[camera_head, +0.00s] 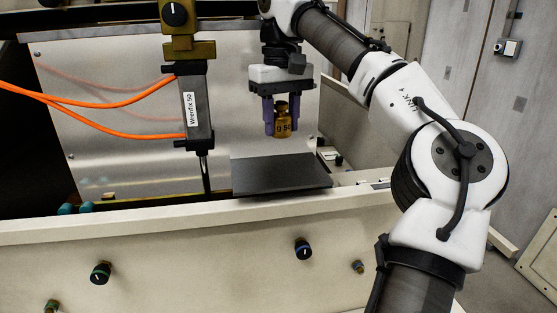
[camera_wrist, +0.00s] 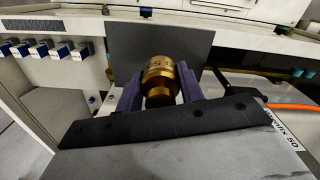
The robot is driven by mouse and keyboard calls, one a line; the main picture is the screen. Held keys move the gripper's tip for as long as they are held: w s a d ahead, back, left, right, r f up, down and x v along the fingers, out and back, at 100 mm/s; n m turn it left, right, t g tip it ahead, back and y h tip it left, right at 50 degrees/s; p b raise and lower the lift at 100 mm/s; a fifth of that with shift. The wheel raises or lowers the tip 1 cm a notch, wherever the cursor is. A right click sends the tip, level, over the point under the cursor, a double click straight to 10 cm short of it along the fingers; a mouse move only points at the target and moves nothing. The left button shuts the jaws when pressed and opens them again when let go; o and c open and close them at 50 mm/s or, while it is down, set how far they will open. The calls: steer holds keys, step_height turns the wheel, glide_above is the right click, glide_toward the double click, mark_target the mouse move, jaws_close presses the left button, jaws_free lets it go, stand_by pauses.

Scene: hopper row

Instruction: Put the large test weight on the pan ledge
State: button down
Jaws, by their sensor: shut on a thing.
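A brass test weight (camera_head: 283,122) with dark markings is held upright between the purple fingers of my gripper (camera_head: 282,118). My gripper is shut on it, and there is a clear gap below the weight. A dark flat plate (camera_head: 280,174), which looks like the pan ledge, lies below and a little in front of it. In the wrist view the weight (camera_wrist: 159,80) sits between the two fingertips (camera_wrist: 160,90), with the dark plate (camera_wrist: 137,42) behind it.
A cylinder labelled Wrenfix 50 (camera_head: 196,105) with orange hoses (camera_head: 90,118) stands to the left of my gripper. A cream front rail (camera_head: 140,224) runs before the plate, with dark knobs (camera_head: 303,248) below. Several blue-capped blocks (camera_wrist: 60,50) line the left in the wrist view.

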steer(key=shift+w+f, duration=0.1)
steer(key=shift+w, duration=0.15)
steer(key=b, duration=0.2)
glide_above(281, 178)
step_height(281, 178, down, 5)
steer(key=shift+r, duration=0.1)
steer(key=shift+f, duration=2.3)
steer(key=shift+f, duration=0.2)
steer(key=c, duration=0.9)
jaws_free()
steer(key=shift+r, duration=0.1)
step_height(281, 178, up, 8)
steer(key=shift+f+p, duration=0.2)
steer(key=shift+p, duration=0.2)
